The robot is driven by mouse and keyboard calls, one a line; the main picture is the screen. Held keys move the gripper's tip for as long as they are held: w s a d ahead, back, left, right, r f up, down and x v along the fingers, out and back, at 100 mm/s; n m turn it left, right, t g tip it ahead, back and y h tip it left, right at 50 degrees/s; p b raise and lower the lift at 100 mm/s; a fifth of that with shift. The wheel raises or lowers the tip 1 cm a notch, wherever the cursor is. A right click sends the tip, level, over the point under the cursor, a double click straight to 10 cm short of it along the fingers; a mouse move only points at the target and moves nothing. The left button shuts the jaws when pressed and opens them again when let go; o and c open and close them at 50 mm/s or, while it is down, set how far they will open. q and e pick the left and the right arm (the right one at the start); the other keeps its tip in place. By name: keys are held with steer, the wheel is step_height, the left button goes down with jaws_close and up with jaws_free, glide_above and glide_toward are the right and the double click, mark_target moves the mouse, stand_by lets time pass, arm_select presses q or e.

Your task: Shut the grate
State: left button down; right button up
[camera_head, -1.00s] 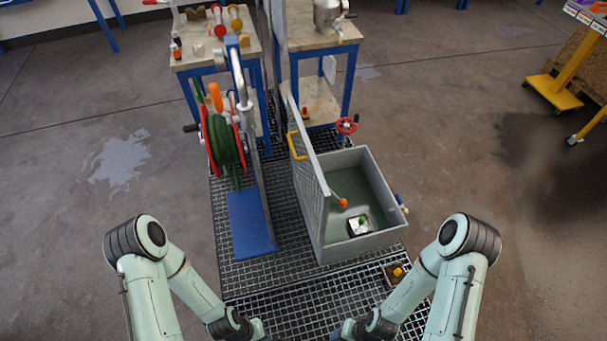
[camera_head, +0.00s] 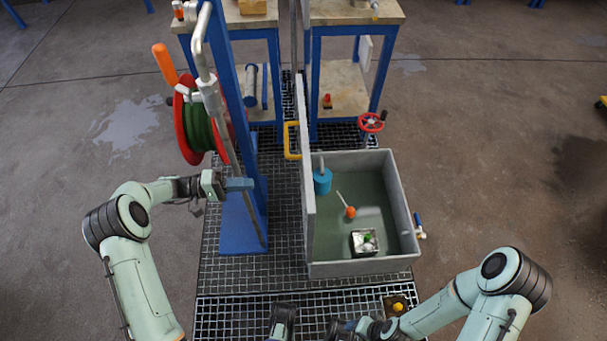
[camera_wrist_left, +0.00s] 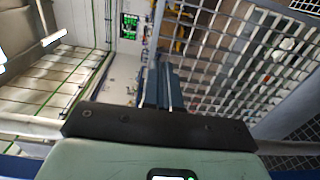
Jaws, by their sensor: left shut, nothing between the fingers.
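The grate (camera_head: 307,160) stands upright, seen nearly edge-on along the left side of the grey basin (camera_head: 358,270). A yellow handle (camera_head: 288,140) sticks out from its left face. The basin's top is uncovered. In the left wrist view, a light grey mesh (camera_wrist_left: 240,55) fills the upper right. My left gripper (camera_head: 240,184) is shut and empty, left of the grate and apart from it, in front of the blue post. Its fingers (camera_wrist_left: 165,90) point forward in its wrist view. My right gripper (camera_head: 340,327) is low at the bottom edge; its jaws are unclear.
A red hose reel (camera_head: 187,125) and a blue post (camera_head: 243,100) stand left of the grate. A red valve wheel (camera_head: 371,122) is behind the basin. Inside lie an orange-ended tool (camera_head: 349,212) and a small box (camera_head: 364,242). Worktables stand behind. Open grating lies between post and grate.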

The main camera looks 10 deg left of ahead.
arm_select(q)
steer(key=x, duration=1.3)
steer(key=shift+d+r, duration=0.35)
steer(key=shift+w, duration=0.1)
